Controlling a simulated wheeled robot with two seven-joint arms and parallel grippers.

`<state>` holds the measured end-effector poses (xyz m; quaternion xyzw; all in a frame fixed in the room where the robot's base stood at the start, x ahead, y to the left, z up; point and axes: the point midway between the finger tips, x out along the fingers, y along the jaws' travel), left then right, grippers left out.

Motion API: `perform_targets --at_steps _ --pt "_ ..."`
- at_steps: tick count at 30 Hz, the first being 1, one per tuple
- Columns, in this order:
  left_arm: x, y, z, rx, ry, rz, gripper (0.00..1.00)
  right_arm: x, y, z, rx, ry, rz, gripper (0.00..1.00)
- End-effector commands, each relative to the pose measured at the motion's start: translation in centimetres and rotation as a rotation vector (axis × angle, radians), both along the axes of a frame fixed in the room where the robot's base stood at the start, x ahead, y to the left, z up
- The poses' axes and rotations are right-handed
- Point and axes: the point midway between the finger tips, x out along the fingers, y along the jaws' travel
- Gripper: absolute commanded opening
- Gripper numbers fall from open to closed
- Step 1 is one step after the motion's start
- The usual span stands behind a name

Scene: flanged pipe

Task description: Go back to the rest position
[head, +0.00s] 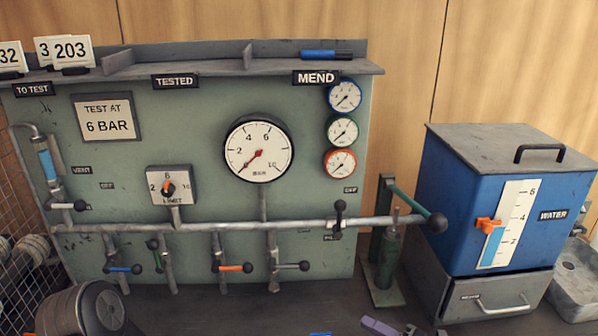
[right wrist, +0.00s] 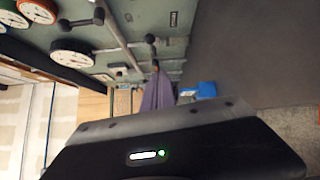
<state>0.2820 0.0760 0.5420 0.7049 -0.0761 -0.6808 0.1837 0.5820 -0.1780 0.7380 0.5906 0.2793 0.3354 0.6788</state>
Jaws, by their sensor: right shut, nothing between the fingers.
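My right gripper (head: 370,322) shows only in part at the bottom edge of the head view, right of centre, with purple fingers. It is in front of the bench panel and below the green hand pump. In the right wrist view its purple fingers (right wrist: 157,92) are together, with nothing seen between them. The rest of the right arm is mostly outside the head view. My left gripper is not in view.
The green test panel (head: 100,200) carries gauges, valves and a horizontal pipe. The green hand pump (head: 388,262) and blue water tank (head: 462,215) stand to the right. A ribbed grey cylinder (head: 88,312) is at lower left. A blue object (right wrist: 200,89) lies near the fingers.

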Motion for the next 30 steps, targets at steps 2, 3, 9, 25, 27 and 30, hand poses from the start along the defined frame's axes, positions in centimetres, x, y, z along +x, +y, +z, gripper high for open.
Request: perform_targets --at_steps 2,3,9,25,27,30 --pt "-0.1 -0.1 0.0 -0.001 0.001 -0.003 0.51 -0.8 0.5 -1.7 -0.103 -0.031 0.026 0.0" --pt "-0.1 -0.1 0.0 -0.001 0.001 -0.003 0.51 -1.4 0.9 -2.7 -0.164 -0.05 0.047 0.0" --pt "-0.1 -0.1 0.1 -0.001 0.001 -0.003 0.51 -5.6 2.7 -8.3 -0.488 -0.165 0.203 0.0" --pt "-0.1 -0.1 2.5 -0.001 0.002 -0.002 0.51 -27.9 7.2 -18.6 -1.383 -2.181 1.779 0.0" --pt "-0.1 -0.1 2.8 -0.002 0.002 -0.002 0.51 -29.6 8.8 -17.5 1.225 2.205 -1.697 0.0" --pt "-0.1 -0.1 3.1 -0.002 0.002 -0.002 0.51 -30.4 9.8 -16.7 1.128 2.211 -1.671 0.0"
